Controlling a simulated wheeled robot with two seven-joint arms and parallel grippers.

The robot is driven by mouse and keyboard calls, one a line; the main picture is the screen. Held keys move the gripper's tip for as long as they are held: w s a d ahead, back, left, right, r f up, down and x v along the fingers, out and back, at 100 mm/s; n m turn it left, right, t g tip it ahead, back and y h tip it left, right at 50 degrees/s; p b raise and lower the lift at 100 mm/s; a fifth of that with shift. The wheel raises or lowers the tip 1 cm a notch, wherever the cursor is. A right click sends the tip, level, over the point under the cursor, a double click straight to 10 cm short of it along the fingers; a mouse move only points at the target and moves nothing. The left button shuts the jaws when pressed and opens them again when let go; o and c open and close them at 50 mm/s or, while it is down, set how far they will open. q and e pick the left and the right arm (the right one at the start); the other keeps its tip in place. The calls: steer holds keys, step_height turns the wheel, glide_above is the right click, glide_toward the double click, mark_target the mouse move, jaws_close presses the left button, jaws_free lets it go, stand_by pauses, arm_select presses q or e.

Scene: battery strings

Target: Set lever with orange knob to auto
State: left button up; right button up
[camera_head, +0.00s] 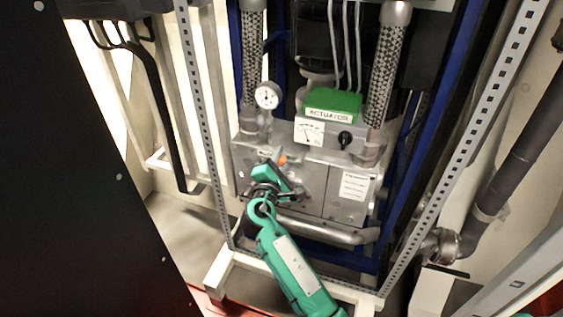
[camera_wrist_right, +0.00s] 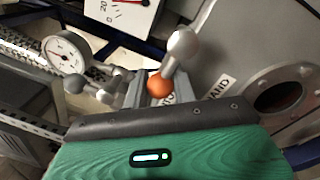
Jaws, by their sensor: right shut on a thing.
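The orange knob (camera_head: 282,159) shows in the head view on the front of the grey actuator block, just beyond my right gripper (camera_head: 279,166). In the right wrist view the orange knob (camera_wrist_right: 160,85) sits between the grey fingers of my right gripper (camera_wrist_right: 160,92), which are shut on it. The lever's shaft is mostly hidden by the fingers and the green gripper body. A label reading "HAND" (camera_wrist_right: 219,87) lies to the right of the knob; its left part is covered. No "auto" label is readable. My left gripper is not in view.
A silver ball-ended lever (camera_wrist_right: 183,45) stands close beside the orange knob, and a grey ball knob (camera_wrist_right: 74,85) is at left. A round gauge (camera_head: 267,96) and the green ACTUATOR sign (camera_head: 333,102) are above. A slotted metal post (camera_head: 205,120) stands left of the block.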

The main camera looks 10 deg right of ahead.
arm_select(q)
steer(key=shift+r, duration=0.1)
arm_select(e)
steer(key=o, duration=1)
steer(key=shift+c, duration=0.2)
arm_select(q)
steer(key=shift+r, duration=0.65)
arm_select(e)
steer(key=v, duration=1.3)
steer(key=shift+s+a, duration=0.2)
steer(key=shift+s, duration=0.15)
steer(key=shift+f, duration=0.1)
